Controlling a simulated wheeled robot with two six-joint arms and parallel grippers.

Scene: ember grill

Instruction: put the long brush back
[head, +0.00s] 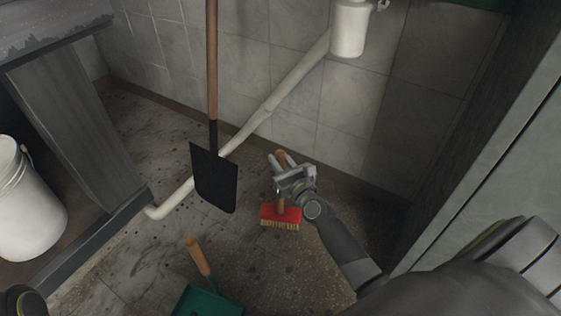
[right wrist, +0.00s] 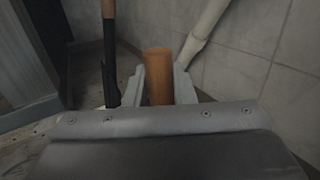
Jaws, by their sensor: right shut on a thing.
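The long brush has a red head (head: 280,214) with pale bristles pointing down and a wooden handle. My right gripper (head: 284,166) is shut on the handle, whose top end sticks out past the fingers. In the right wrist view the handle (right wrist: 158,75) stands between the two fingers. The brush is roughly upright near the tiled wall. I cannot tell if its bristles touch the floor. Part of the handle is hidden behind the gripper. My left gripper is not in view.
A black shovel (head: 214,178) with a wooden shaft hangs or stands left of the brush. A pale pipe (head: 272,103) runs down the wall to the floor. A green dustpan (head: 207,301) with a wooden handle lies in front. A white bucket (head: 28,205) stands at left.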

